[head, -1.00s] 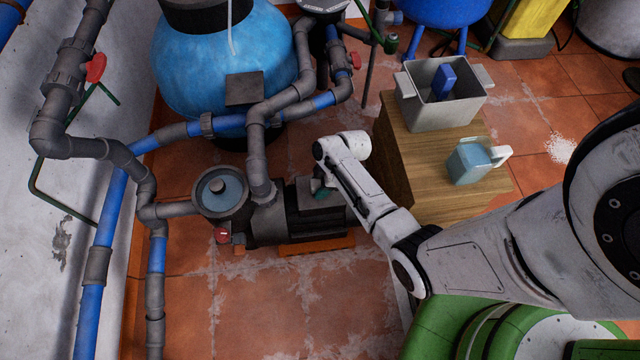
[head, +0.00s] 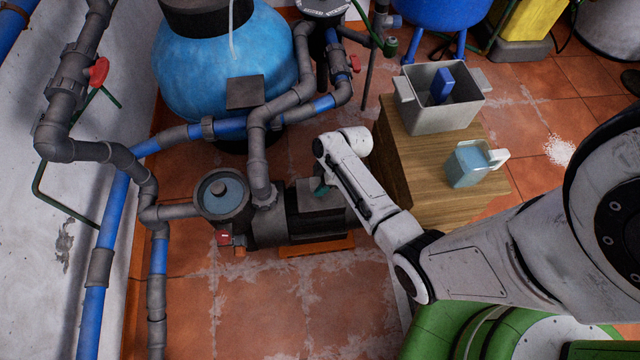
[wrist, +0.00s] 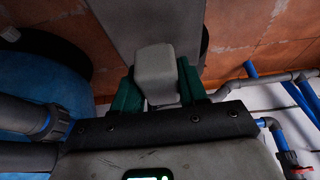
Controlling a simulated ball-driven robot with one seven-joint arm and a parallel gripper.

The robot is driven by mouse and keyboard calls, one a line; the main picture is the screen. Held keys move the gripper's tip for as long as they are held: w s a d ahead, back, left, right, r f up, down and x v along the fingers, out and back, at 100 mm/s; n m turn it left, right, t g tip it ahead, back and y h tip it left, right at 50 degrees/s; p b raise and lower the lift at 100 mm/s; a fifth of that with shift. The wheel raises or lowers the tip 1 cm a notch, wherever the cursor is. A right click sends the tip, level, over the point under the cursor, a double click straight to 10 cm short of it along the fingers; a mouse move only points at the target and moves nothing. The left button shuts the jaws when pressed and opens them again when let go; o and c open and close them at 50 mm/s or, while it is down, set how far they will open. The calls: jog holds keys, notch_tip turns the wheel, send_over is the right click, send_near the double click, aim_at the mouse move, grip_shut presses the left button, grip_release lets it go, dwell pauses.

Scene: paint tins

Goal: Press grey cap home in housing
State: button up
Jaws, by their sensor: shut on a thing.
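My gripper (head: 321,188) is low over the dark pump motor (head: 300,222) in the head view, where only a bit of its green fingers shows. In the wrist view its two green fingers (wrist: 158,90) are shut on a pale grey block, which looks like the grey cap (wrist: 155,70). A large flat grey body (wrist: 155,20) lies directly beyond the cap and may be the housing. I cannot tell whether the cap touches it or how deep it sits. In the head view the cap is hidden by my wrist and fingers.
The pump's strainer pot with a clear lid (head: 222,192) and grey pipes (head: 258,150) stand close left of my gripper. A blue tank (head: 225,70) is behind. A wooden stand (head: 415,170) at right carries a grey bin (head: 440,115) and a blue jug (head: 467,165). Front floor is clear.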

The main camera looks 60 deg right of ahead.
jog(key=s+a+r+p, duration=0.4)
jog(key=s+r, duration=0.6)
jog(key=s, duration=0.3)
jog(key=shift+a, duration=0.6)
